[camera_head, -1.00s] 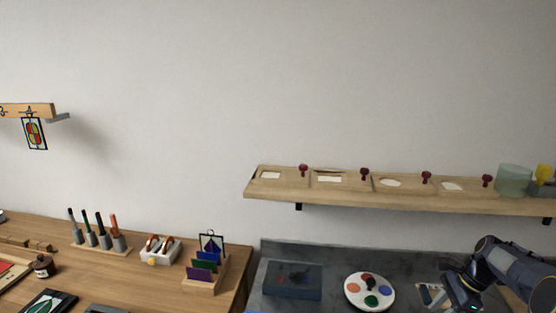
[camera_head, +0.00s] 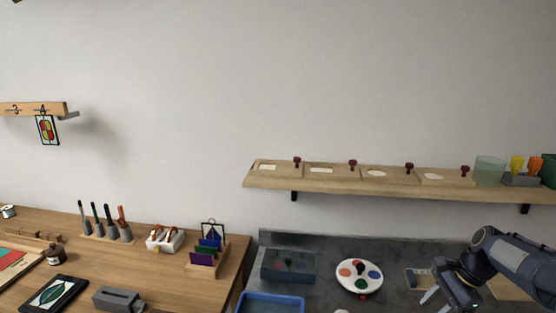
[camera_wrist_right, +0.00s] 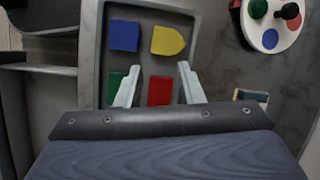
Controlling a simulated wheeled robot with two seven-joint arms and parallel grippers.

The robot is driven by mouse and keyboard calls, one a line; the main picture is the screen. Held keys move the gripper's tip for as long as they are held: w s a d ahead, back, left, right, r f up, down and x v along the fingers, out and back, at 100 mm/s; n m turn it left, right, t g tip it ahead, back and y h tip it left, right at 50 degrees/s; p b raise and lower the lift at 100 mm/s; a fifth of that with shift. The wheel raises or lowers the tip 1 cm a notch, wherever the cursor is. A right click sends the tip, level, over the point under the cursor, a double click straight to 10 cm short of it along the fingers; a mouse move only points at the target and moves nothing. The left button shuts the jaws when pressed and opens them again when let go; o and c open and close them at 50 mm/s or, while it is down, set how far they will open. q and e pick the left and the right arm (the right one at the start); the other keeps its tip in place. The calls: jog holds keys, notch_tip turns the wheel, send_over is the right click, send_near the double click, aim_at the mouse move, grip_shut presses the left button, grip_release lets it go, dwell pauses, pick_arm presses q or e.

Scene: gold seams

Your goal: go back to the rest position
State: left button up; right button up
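My right gripper (camera_head: 440,296) is at the lower right of the head view, above the dark grey bench, its arm coming in from the right edge. In the right wrist view its two pale fingers (camera_wrist_right: 158,86) are spread apart with nothing between them. Below them is a grey tray (camera_wrist_right: 89,60) with a blue piece (camera_wrist_right: 124,36), a yellow piece (camera_wrist_right: 167,40), a green piece (camera_wrist_right: 114,86) and a red piece (camera_wrist_right: 160,91). The fingers overlap the lower pieces in the picture; I see no grip on them. My left gripper is not in view.
A white palette (camera_head: 345,287) and a dark box (camera_head: 287,266) stand on the bench, with a blue tray (camera_head: 270,297) in front. A wooden shelf (camera_head: 340,184) runs above. The wooden table (camera_head: 165,272) at left holds tools and a card rack (camera_head: 196,270).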

jog(key=s+a+r+n+t, duration=0.2)
jog(key=s+a+r+n, duration=0.55)
jog(key=s+a, duration=0.3)
jog(key=s+a+f+n+t, duration=0.1)
jog(key=s+a+f+n, duration=0.2)
jog(key=s+a+n, duration=0.5)
jog(key=s+a, duration=0.2)
jog(key=s, duration=0.3)
jog(key=shift+s+a+n+t, duration=0.15)
jog(key=shift+a+n+t, duration=0.1)
jog(key=shift+n+t, duration=0.15)
jog(key=shift+o, duration=0.3)
